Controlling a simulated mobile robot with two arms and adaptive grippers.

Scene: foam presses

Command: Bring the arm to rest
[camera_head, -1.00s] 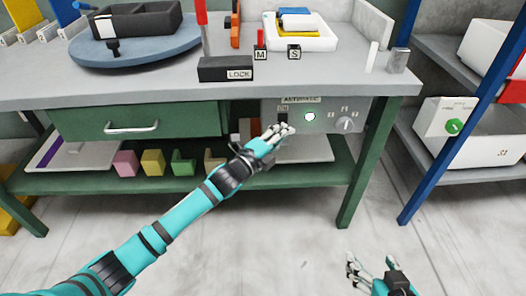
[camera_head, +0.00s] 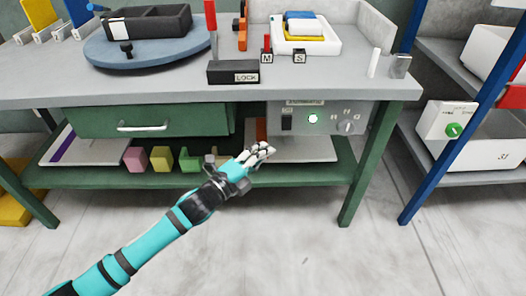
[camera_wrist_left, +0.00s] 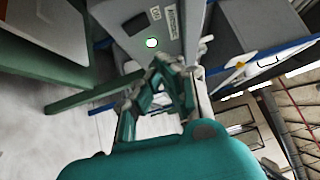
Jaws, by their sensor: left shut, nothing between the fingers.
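My left arm, teal with black bands, comes in from the lower left in the head view. Its gripper (camera_head: 262,153) is shut and empty, in front of the bench's lower shelf and below the control panel (camera_head: 318,119). The panel has a black switch, a lit green-white light and a round knob. In the left wrist view the gripper (camera_wrist_left: 165,75) shows its closed fingers, with the panel light (camera_wrist_left: 152,43) beyond them. The gripper looks apart from the panel. My right gripper is not in the head view.
The bench (camera_head: 160,88) carries a blue turntable (camera_head: 140,50), a LOCK block (camera_head: 233,72) and a white tray (camera_head: 335,42). Several foam blocks stand on the lower shelf (camera_head: 95,184). A blue-posted rack (camera_head: 425,125) stands at right. The floor in front is clear.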

